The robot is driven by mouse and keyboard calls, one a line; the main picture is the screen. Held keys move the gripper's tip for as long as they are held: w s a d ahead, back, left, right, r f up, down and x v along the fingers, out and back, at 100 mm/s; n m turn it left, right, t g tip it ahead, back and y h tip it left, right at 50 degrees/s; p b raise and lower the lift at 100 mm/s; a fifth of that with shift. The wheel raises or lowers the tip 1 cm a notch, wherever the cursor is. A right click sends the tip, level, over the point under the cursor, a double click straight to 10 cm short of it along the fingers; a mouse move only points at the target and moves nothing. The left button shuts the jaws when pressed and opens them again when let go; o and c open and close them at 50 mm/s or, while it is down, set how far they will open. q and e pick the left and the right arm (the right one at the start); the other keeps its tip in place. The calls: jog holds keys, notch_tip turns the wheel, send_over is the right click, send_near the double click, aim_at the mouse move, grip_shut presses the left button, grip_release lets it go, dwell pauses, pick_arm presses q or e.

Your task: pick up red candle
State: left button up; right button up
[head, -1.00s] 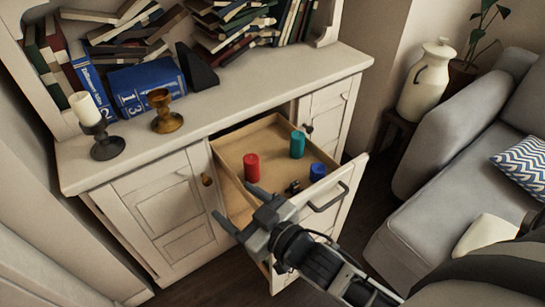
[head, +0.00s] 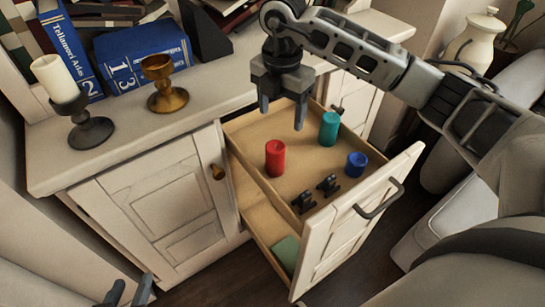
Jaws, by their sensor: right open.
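The red candle (head: 275,158) stands upright in the open top drawer (head: 262,180), near its left wall. My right gripper (head: 282,108) is open and empty, fingers pointing down, above the back part of the drawer. In the picture it is just above the red candle, and it does not touch it. My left gripper (head: 128,293) shows only its fingertips at the bottom left edge. They are apart with nothing between them, low in front of the cabinet.
A teal candle (head: 329,129), a blue candle (head: 356,164) and small black items (head: 318,194) share the drawer. A green item (head: 287,253) lies lower down. The cabinet top bears a white candle on a dark holder (head: 91,131), a brass holder (head: 166,95) and books (head: 145,60).

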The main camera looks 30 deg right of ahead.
aim_at(276, 145)
notch_tip(276, 145, down, 9)
jog(key=shift+a+f+b, duration=0.1)
jog(key=shift+b, duration=0.35)
jog(key=f, duration=0.3)
jog(key=shift+w+a+f+b, duration=0.2)
jog(key=shift+w+f+b, duration=0.05)
jog(key=shift+f+b, duration=0.05)
jog(key=shift+f, duration=0.55)
jog(key=c, duration=1.1)
